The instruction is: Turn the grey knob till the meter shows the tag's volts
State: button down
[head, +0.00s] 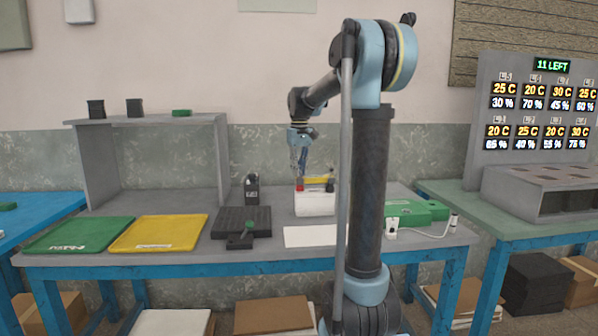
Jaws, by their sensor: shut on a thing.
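My gripper (302,170) points down over the left end of a white box (316,203) near the back of the bench. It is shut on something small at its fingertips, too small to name. A red piece (299,187) sits on the box just below the fingers. A yellow bar (319,181) and a dark piece (330,184) are on the box to the right. A black upright device (252,188) with small pale marks stands to the left; I cannot tell if it is the meter. I cannot make out a grey knob or a readable volts tag.
On the bench lie green (80,234) and yellow (160,233) trays, a dark plate (240,221) with a green-topped lever, a white sheet (311,236) and a green device (417,211) with a cable. A shelf (145,119) stands at the left, a lit board (540,108) at the right.

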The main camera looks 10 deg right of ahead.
jog(key=shift+m, duration=2.1)
jog(key=c, duration=1.5)
grip_release()
jog(key=shift+c, duration=0.2)
notch_tip(320, 180, up, 12)
